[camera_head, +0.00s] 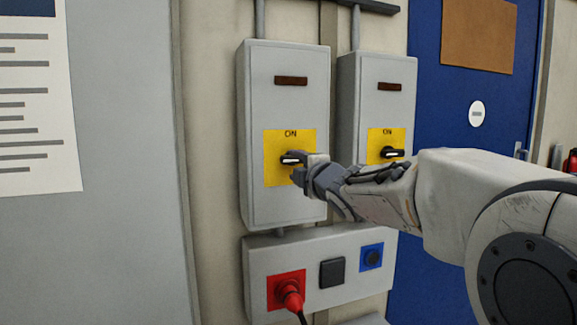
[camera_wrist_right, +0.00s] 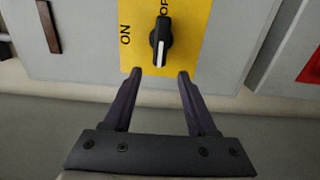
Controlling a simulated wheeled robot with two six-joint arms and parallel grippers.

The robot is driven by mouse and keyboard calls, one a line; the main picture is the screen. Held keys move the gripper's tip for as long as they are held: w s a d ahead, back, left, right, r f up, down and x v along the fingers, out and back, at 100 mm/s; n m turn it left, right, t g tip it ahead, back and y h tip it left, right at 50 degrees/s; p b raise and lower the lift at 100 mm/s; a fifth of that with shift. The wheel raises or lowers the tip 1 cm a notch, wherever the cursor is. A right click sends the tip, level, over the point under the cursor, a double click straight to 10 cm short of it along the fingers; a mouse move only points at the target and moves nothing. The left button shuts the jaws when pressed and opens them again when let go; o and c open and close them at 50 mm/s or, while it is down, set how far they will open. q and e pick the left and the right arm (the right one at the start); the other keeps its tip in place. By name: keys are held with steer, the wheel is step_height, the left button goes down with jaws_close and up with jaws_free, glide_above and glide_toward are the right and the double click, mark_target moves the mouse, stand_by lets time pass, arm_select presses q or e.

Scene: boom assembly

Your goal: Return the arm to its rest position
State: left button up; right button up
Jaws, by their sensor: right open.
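My right gripper (camera_head: 303,173) is in front of the left grey switch box (camera_head: 285,95), at its yellow plate (camera_head: 273,170). In the right wrist view the gripper (camera_wrist_right: 158,77) is open, with nothing between its fingers. The black rotary knob (camera_wrist_right: 162,38) is just beyond the fingertips and looks apart from them. In the head view the knob (camera_head: 291,160) lies level, its white mark to the left, below the word ON. The gripper partly covers the plate. My left gripper is not in view.
A second switch box (camera_head: 375,85) stands to the right, its knob (camera_head: 392,154) also level. Below is a socket box (camera_head: 338,300) with a red plug (camera_head: 290,295) and cable. A blue door (camera_head: 440,95) is at the right; a grey panel (camera_head: 110,250) with a paper is at the left.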

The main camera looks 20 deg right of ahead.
steer(key=shift+s, duration=1.2)
